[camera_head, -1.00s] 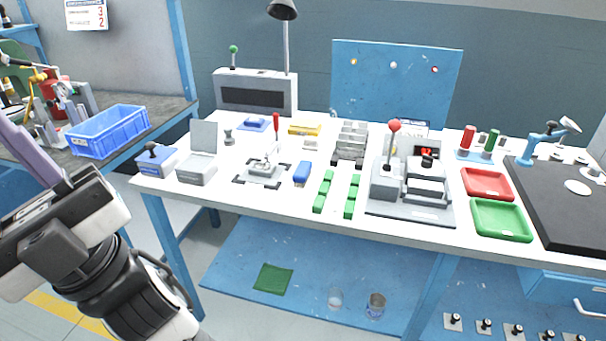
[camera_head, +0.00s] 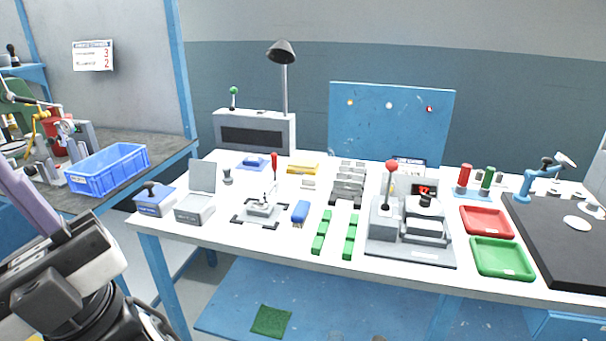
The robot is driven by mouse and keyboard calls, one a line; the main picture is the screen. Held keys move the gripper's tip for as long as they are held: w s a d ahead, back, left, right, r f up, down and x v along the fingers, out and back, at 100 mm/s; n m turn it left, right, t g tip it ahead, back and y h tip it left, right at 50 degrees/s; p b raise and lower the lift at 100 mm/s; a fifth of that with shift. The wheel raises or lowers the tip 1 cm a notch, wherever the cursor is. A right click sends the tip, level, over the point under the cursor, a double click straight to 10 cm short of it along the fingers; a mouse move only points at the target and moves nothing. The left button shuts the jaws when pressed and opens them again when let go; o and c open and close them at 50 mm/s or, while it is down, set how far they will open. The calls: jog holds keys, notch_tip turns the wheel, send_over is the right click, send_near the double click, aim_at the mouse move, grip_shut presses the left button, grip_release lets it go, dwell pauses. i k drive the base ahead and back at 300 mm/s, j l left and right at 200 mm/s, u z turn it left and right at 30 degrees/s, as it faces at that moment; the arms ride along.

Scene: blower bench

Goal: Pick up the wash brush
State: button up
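A small blue block-like item with a pale underside (camera_head: 300,212) lies on the white bench top, between the grey lever fixture (camera_head: 262,207) and the green strips (camera_head: 321,232). It looks most like the wash brush, but its bristles are too small to make out. My gripper (camera_head: 30,195) is at the lower left edge, in front of the dark side table and well apart from the blue item. A long purple part points up and left from it. The fingertips are cut off or not clear, so I cannot tell whether it is open.
A blue crate (camera_head: 108,170) stands on the dark side table. The white bench (camera_head: 285,245) also holds a grey open box (camera_head: 196,206), a red-knobbed lever press (camera_head: 410,225), a red tray (camera_head: 487,222) and a green tray (camera_head: 502,257). A tall lamp (camera_head: 283,80) rises behind. A green cloth (camera_head: 271,320) lies below.

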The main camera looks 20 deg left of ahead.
aim_at(298, 217)
jog(key=i+j, duration=0.2)
jog(key=j, duration=0.15)
jog(key=i+j, duration=0.15)
jog(key=j, duration=0.15)
jog(key=i+j, duration=0.2)
jog(key=j, duration=0.15)
